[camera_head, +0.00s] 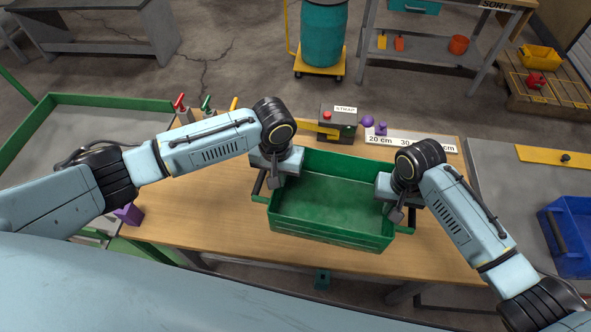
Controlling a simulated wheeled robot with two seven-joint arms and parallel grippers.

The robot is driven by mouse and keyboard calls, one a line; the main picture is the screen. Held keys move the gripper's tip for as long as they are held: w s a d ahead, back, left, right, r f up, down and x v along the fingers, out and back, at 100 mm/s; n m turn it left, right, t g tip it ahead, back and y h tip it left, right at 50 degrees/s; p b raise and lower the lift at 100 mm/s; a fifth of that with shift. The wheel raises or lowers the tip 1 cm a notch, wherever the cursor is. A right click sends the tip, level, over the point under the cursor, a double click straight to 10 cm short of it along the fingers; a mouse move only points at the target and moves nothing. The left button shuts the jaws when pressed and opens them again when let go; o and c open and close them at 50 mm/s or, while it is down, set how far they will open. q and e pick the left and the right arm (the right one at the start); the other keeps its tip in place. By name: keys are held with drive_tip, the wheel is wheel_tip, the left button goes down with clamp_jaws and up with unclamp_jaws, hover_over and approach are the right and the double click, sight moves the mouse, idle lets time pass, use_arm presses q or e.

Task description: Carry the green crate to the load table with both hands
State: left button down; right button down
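The green crate (330,232) is an open, empty box on the wooden workbench (215,225) in front of me. My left gripper (271,178) is at the crate's left end, beside the left handle (258,183). My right gripper (396,208) is at the right end, beside the right handle (412,218). Dark fingers of both grippers reach down at the end walls. The arms hide part of the handles, so I cannot tell whether either gripper is closed on one. No label marks a load table.
A green-edged grey table (110,100) is at left. A grey surface with a blue bin (571,235) is at right. A teal drum (323,35) stands on a yellow trolley.

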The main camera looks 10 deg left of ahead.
sight(384, 218)
drive_tip(key=shift+w+a, duration=0.1)
drive_tip(key=shift+w, duration=0.1)
use_arm(q)
drive_tip(key=shift+a, duration=0.15)
use_arm(e)
drive_tip(key=shift+s, duration=0.1)
